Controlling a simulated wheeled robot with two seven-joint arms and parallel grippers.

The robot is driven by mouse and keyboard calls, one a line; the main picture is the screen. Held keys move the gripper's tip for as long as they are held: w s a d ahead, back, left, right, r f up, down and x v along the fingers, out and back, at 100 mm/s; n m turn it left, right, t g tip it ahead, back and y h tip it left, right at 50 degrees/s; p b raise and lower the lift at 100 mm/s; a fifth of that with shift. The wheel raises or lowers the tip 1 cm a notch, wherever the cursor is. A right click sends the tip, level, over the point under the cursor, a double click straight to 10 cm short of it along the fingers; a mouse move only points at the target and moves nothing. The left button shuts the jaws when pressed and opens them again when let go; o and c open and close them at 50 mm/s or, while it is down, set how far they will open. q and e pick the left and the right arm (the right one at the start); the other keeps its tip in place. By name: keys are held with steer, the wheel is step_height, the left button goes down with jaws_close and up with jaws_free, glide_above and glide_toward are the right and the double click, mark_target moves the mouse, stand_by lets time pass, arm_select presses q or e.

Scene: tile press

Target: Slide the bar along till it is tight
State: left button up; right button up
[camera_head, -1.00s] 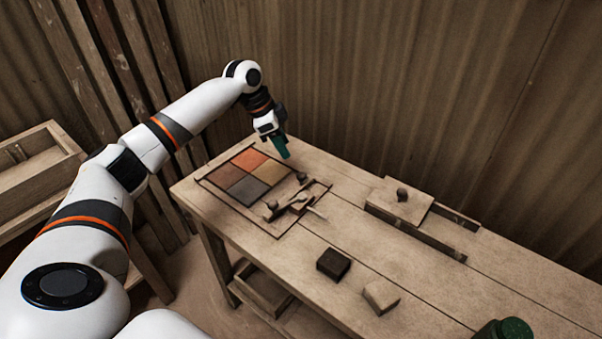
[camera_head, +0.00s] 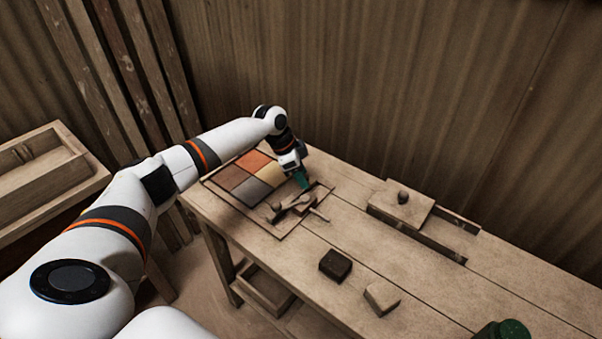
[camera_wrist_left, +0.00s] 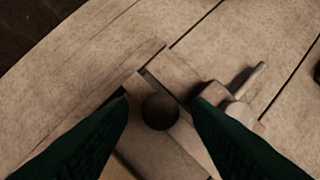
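Four square tiles, orange (camera_head: 253,161), brown, grey and pale, lie two by two in a shallow frame on the bench. The wooden bar (camera_head: 287,198) with its knobs lies along the right side of the tiles; its near knob (camera_head: 272,206) is free. My left gripper (camera_head: 304,183) is at the bar's far end, pointing down. In the left wrist view its green fingers (camera_wrist_left: 161,98) are apart, one on each side of a dark round knob (camera_wrist_left: 160,112). I cannot tell whether they touch it. A handled wooden piece (camera_head: 318,214) lies just right of the bar.
A dark block (camera_head: 335,264) and a pale block (camera_head: 381,297) lie on the near bench. A knobbed board (camera_head: 401,203) sits by a slot at the right. A corrugated wall (camera_head: 420,90) closes the back.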

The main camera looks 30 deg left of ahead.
arm_select(q)
jaws_close()
steer(key=a, duration=0.1)
steer(key=a+b, duration=0.1)
steer(key=a, duration=0.3)
steer(key=shift+w+a, duration=0.2)
steer(key=shift+w, duration=0.05)
steer(key=shift+o, duration=0.3)
jaws_free()
steer(key=shift+r, duration=0.1)
steer(key=b+v, duration=0.1)
steer(key=v, duration=1.1)
steer(key=shift+s, duration=0.1)
